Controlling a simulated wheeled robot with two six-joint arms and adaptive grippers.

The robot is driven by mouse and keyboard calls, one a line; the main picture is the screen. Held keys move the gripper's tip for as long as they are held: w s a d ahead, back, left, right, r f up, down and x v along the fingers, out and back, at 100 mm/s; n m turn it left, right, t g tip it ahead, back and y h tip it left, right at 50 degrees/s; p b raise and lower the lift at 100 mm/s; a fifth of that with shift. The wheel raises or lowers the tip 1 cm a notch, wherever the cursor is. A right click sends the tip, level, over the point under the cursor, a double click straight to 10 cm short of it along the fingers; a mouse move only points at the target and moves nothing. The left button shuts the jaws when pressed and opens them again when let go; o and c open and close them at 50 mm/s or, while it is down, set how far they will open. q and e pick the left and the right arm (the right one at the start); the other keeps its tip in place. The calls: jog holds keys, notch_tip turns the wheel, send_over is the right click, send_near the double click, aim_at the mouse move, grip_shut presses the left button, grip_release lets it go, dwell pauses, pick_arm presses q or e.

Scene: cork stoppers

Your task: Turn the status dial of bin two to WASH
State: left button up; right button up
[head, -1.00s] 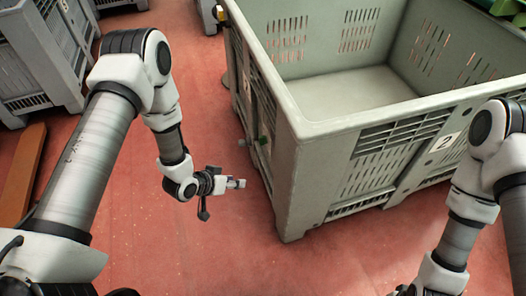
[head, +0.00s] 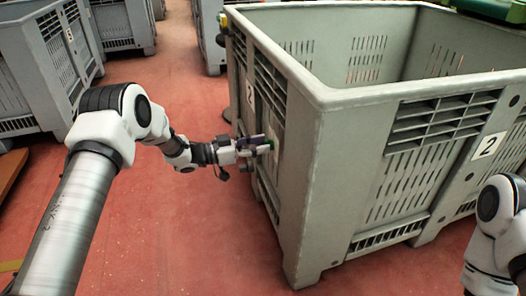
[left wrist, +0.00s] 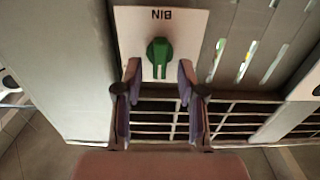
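Bin two (head: 345,165) is a large grey slatted crate with a "2" label on its front and another on its left side. In the left wrist view, a green dial (left wrist: 159,52) sits on a white plate (left wrist: 190,22) on the bin's side, with "BIN" upside down. The knob's pale pointer line points down in the picture. No WASH mark can be read. My left gripper (head: 268,146) is at the bin's left side. Its fingers (left wrist: 159,84) are open, with the tips either side of the knob's lower end; contact cannot be told. My right gripper is out of view.
Other grey bins stand at the back left, one labelled 3 (head: 70,34). Red floor (head: 180,230) is clear left of bin two. Part of my right arm shows at the lower right. A green object (head: 490,10) is at the top right.

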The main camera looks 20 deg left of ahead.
pick_arm(q)
jog(key=shift+w+d, duration=0.35)
jog(key=shift+d, duration=0.2)
grip_shut()
